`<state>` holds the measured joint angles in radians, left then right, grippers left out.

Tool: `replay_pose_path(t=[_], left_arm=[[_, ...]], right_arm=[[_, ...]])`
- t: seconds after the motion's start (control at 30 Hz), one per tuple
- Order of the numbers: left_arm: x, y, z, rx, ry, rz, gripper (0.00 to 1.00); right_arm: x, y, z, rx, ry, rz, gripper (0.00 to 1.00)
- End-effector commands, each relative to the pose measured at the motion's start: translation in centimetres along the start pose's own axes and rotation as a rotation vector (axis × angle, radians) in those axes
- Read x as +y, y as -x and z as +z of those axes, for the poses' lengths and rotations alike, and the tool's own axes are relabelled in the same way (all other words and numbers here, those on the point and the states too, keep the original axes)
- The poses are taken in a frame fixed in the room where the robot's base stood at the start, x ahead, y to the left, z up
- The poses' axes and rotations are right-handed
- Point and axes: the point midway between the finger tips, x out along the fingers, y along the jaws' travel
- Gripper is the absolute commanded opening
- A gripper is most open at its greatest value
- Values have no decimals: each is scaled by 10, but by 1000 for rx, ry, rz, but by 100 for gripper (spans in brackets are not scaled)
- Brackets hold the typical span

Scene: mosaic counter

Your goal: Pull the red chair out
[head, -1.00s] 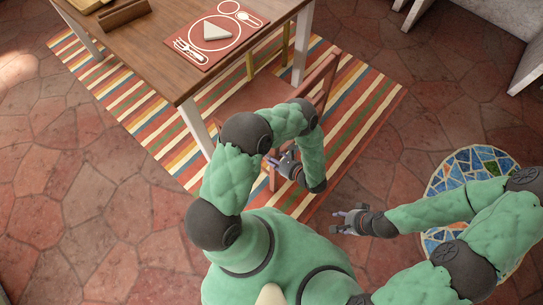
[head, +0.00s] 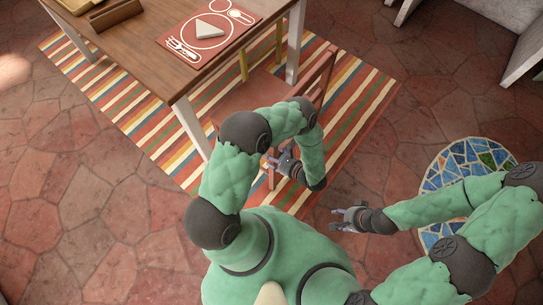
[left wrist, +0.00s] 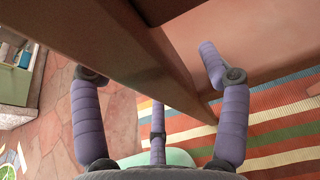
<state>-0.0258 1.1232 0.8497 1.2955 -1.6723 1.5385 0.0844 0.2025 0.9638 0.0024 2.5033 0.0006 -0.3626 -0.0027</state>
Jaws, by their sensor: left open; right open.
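The red chair (head: 320,84) stands at the near right side of the wooden table, its seat (head: 245,97) partly under the tabletop and partly hidden by my left arm. My left gripper (head: 277,160) is at the near side of the chair, by its backrest. In the left wrist view, its purple fingers (left wrist: 150,70) are open, one on each side of a red-brown chair bar (left wrist: 120,45). Whether they touch the bar I cannot tell. My right gripper (head: 346,217) is open and empty over the floor, to the right of the chair.
The wooden table (head: 150,60) holds a red placemat (head: 178,46). A striped rug (head: 130,100) lies under table and chair. A yellow chair part (head: 243,65) shows behind. A round mosaic top (head: 440,175) is near my right arm. The stone floor at left is clear.

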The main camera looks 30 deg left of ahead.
Motion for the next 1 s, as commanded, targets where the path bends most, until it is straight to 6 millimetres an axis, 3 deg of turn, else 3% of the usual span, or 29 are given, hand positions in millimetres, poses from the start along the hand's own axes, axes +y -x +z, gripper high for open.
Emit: replay_pose_path(t=[0.23,0.7,1.0], left_arm=[[0,10,0,0,-2,-2,75],[-1,69,0,0,0,-3,75],[0,76,0,0,0,0,75]], right_arm=[[0,0,0,0,0,0,48],[0,0,0,0,0,0,48],[0,0,0,0,0,0,48]])
